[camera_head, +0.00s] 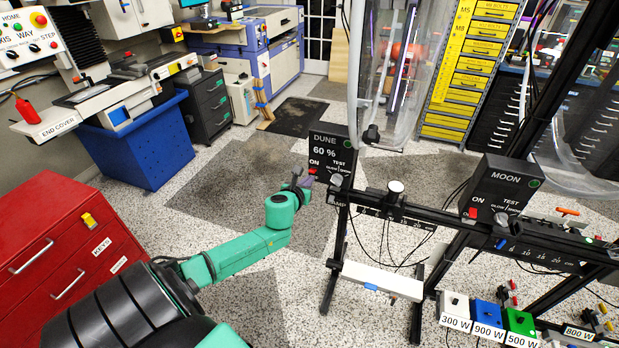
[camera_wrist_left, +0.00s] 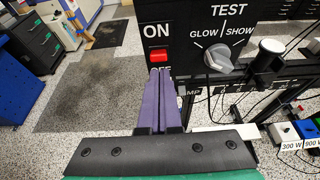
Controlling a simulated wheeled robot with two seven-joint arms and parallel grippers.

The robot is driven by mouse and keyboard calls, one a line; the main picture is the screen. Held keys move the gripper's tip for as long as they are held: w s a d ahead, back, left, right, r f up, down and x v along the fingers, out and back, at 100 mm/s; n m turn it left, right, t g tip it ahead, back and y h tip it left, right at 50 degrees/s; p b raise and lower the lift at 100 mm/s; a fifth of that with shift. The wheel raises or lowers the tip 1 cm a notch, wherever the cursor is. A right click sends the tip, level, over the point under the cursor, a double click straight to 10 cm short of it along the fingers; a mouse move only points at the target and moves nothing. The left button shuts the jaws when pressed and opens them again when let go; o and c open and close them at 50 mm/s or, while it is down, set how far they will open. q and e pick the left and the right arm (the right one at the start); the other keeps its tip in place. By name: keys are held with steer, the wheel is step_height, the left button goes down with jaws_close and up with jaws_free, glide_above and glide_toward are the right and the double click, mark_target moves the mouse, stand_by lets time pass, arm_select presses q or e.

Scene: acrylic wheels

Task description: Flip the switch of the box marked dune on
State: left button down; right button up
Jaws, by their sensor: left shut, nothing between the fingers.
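The black box marked DUNE (camera_head: 345,152) stands on the rail frame and shows a 60 % marking, ON and TEST. In the left wrist view its front panel (camera_wrist_left: 184,40) fills the upper right, with a red rocker switch (camera_wrist_left: 157,57) between ON and OFF and a grey GLOW/SHOW knob (camera_wrist_left: 219,58). My left gripper (camera_head: 308,181) is at the lower left of the box. In the left wrist view its purple fingers (camera_wrist_left: 160,72) are shut and empty. Their tips are just below the red switch and partly cover OFF; I cannot tell whether they touch the panel. My right gripper is not in view.
A second black box marked MOON (camera_head: 505,180) stands on the rail at the right, with its own red switch. A white-topped post (camera_head: 396,187) rises from the rail between the boxes. A red drawer cabinet (camera_head: 45,245) stands at the left. Several coloured wattage boxes stand at the lower right.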

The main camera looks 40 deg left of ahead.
arm_select(q)
steer(key=shift+r+p, duration=0.75)
steer(key=shift+p, duration=0.15)
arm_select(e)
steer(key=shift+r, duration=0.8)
